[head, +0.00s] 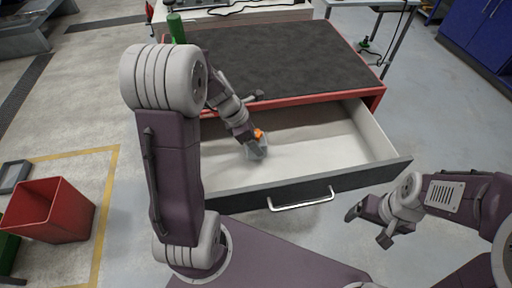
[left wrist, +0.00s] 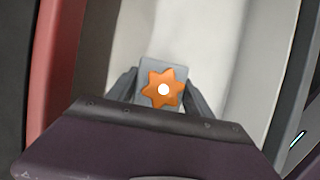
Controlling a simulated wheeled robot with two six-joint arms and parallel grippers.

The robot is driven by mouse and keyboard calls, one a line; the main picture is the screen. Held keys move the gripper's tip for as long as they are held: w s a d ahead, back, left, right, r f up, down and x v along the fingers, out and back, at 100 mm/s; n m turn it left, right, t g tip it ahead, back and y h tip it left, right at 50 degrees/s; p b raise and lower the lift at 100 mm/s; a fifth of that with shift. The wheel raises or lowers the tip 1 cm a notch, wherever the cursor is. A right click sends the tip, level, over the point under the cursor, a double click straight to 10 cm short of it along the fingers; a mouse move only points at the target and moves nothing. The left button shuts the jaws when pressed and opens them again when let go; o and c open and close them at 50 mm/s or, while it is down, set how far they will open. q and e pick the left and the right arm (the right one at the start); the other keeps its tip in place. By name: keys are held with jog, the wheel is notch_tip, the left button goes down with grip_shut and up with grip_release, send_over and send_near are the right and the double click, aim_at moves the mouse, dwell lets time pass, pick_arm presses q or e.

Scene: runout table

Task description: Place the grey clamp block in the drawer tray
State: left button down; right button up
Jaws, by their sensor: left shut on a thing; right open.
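The grey clamp block (head: 257,151) carries an orange star-shaped knob and shows inside the open drawer in the head view. My left gripper (head: 250,142) reaches down into the drawer and is shut on the block. In the left wrist view the block (left wrist: 152,70) sits between the two fingers, with its orange knob facing the camera. The pale drawer tray (head: 320,140) lies below it; I cannot tell whether the block touches its floor. My right gripper (head: 366,224) is open and empty, outside the drawer at the front right.
The drawer front (head: 350,182) has a silver handle (head: 302,202). A red cabinet with a dark top mat (head: 270,60) stands behind the drawer. A green cylinder (head: 176,28) stands at its back left corner. A red bin (head: 48,210) is on the floor at left. The tray's right part is clear.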

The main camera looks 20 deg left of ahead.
pick_arm(q)
notch_tip(320, 180, down, 2)
jog(key=shift+f+b, duration=0.2)
jog(key=shift+b, duration=0.1)
jog(key=shift+w+f, duration=0.1)
jog(key=shift+w, duration=0.05)
pick_arm(e)
jog(key=shift+f, duration=0.65)
pick_arm(q)
jog(key=shift+c, duration=2.1)
grip_release()
